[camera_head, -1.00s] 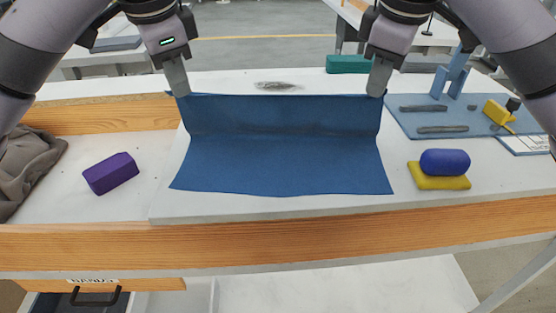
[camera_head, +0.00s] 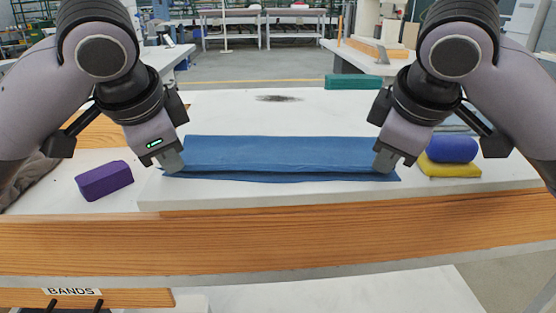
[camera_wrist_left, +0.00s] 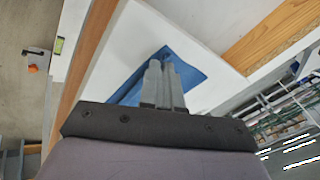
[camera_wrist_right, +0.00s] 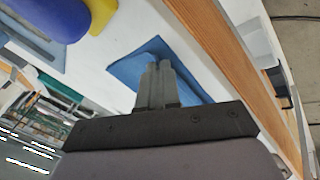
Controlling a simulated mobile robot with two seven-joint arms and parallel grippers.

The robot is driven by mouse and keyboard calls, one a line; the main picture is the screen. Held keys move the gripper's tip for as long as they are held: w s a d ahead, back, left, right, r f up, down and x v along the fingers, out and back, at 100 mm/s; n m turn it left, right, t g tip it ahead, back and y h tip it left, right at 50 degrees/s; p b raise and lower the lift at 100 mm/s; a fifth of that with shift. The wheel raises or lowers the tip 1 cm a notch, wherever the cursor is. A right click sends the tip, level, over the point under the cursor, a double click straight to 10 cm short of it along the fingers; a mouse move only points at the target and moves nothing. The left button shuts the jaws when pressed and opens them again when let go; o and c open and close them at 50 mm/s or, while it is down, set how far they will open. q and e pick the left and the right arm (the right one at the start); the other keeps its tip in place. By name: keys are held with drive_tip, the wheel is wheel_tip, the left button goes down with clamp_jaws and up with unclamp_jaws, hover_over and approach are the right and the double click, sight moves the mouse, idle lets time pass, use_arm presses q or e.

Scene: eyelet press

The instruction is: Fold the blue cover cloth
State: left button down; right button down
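The blue cover cloth (camera_head: 280,154) lies folded over on itself on the white table top, as a wide flat strip with a lower layer showing along its near edge. My left gripper (camera_head: 172,163) is at the strip's near left corner and looks shut on the cloth. The cloth (camera_wrist_left: 190,72) also shows around its fingers in the left wrist view. My right gripper (camera_head: 386,162) is at the near right corner, its fingers together on the cloth (camera_wrist_right: 150,62) in the right wrist view. The fingertips hide the pinched edges.
A purple block (camera_head: 104,181) lies left of the cloth. A blue rounded piece (camera_head: 452,148) sits on a yellow pad (camera_head: 450,169) at the right. A dark smudge (camera_head: 278,98) and a green box (camera_head: 352,82) are behind.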

use_arm(q)
drive_tip(key=shift+f, duration=0.15)
use_arm(e)
drive_tip(key=shift+f, duration=0.15)
use_arm(q)
drive_tip(key=c, duration=1)
unclamp_jaws()
use_arm(e)
drive_tip(key=c, duration=1)
unclamp_jaws()
use_arm(q)
drive_tip(key=shift+s, duration=0.1)
use_arm(e)
drive_tip(key=shift+s, duration=0.1)
use_arm(q)
drive_tip(key=v, duration=0.4)
use_arm(e)
drive_tip(key=v, duration=0.4)
use_arm(q)
drive_tip(key=s+v, duration=0.1)
drive_tip(key=v, duration=0.5)
drive_tip(key=shift+s, duration=0.15)
use_arm(e)
drive_tip(key=s+v, duration=0.1)
drive_tip(key=v, duration=0.5)
drive_tip(key=shift+s, duration=0.15)
